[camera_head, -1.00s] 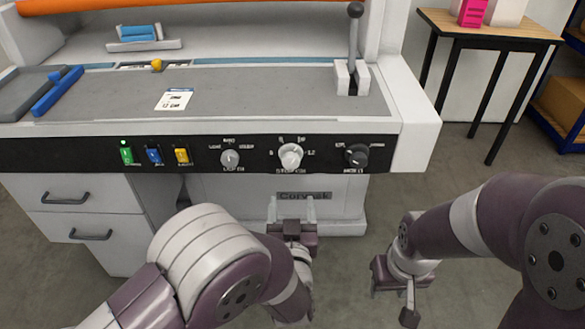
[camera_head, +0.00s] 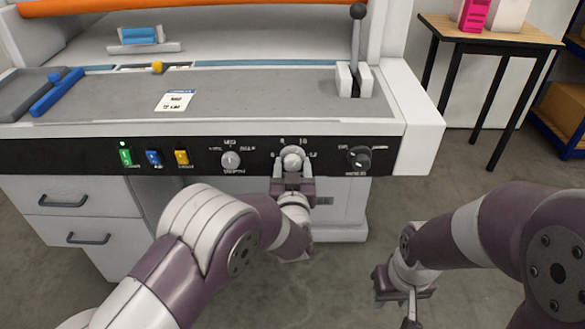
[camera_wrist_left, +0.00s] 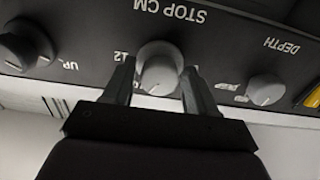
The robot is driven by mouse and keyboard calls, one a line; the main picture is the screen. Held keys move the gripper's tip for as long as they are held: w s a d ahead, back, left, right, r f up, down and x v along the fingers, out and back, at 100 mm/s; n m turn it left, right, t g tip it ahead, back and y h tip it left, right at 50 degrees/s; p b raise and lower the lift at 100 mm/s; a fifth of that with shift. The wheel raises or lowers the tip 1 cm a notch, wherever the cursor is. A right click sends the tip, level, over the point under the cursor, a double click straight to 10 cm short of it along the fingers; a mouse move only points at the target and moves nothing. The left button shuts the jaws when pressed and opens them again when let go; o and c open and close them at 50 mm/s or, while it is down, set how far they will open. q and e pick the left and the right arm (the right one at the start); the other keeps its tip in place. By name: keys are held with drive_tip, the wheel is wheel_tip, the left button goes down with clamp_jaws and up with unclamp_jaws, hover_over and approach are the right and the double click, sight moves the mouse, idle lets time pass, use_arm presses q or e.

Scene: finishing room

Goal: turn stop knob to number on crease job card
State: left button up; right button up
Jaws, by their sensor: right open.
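The stop knob (camera_head: 292,155) is a light grey round knob on the black front panel. In the left wrist view the knob (camera_wrist_left: 160,72) sits below the upside-down "STOP CM" label, with a "12" mark beside it. My left gripper (camera_head: 293,173) is at the panel with its two fingers on either side of the knob. In the wrist view the gripper (camera_wrist_left: 162,92) looks open around it; contact is unclear. The job card (camera_head: 174,101) lies flat on the grey bed; its print is too small to read. My right gripper (camera_head: 398,298) is open and empty, low at right.
The depth knob (camera_head: 230,160) and a dark knob (camera_head: 359,158) flank the stop knob. Green (camera_head: 125,157), blue (camera_head: 153,157) and yellow (camera_head: 182,158) switches are further left. A lever (camera_head: 357,45) stands at the bed's right. Floor in front is clear.

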use_arm(q)
drive_tip(key=c, duration=0.7)
drive_tip(key=shift+o, duration=0.2)
drive_tip(key=m+p, duration=0.2)
drive_tip(key=shift+r+m, duration=0.15)
drive_tip(key=shift+m, duration=0.15)
drive_tip(key=m+p, duration=0.2)
drive_tip(key=m, duration=0.1)
drive_tip(key=shift+m+p, duration=0.3)
drive_tip(key=shift+p, duration=0.1)
drive_tip(key=shift+a+m+p, duration=0.1)
drive_tip(key=shift+m+p, duration=0.65)
drive_tip(key=shift+m, duration=0.45)
drive_tip(key=shift+m+p, duration=0.75)
drive_tip(key=shift+m, duration=0.75)
